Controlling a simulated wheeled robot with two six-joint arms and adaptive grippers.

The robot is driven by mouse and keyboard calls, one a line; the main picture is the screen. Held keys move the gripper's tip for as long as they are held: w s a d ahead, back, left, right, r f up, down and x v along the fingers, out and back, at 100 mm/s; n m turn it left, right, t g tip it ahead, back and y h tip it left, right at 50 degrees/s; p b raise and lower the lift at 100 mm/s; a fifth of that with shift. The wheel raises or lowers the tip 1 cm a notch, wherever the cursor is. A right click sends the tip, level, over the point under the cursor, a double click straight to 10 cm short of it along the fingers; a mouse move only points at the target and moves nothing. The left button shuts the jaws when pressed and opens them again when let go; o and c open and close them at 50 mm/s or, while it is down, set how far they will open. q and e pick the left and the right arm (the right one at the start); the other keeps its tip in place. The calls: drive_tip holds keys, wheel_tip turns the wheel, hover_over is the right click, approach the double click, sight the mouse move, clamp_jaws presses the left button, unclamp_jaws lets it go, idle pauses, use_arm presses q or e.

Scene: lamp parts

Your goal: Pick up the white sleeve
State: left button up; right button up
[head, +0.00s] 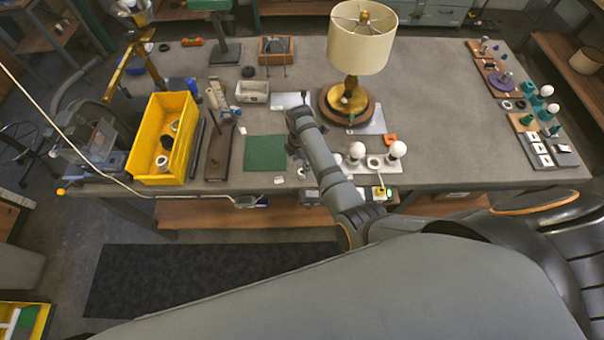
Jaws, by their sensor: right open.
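My right arm reaches in from the lower right over the table's front half. My right gripper (297,153) is open, at the right edge of the green mat (264,153), and is partly hidden by my own forearm. A small white piece (301,173), which looks like the white sleeve, stands on the table just in front of the gripper, close to its fingers. It is too small for me to be sure of its shape, or whether the fingers touch it. My left gripper is not in view.
A white holder (392,169) with white bulbs stands right of my forearm. The lamp with a cream shade (361,42) stands behind. A yellow bin (150,118) and a brown stand (218,158) are to the left. The table's right middle is clear.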

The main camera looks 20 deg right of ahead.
wheel_tip(320, 180, down, 3)
drive_tip(key=shift+w+r, duration=0.1)
drive_tip(key=shift+w, duration=0.05)
drive_tip(key=f+b, duration=0.2)
drive_tip(key=b, duration=0.1)
drive_tip(key=f+b, duration=0.3)
drive_tip(key=shift+d+f+b, duration=0.2)
drive_tip(key=shift+f+b, duration=0.1)
drive_tip(key=shift+b, duration=0.05)
drive_tip(key=shift+r, duration=0.2)
drive_tip(key=c, duration=1)
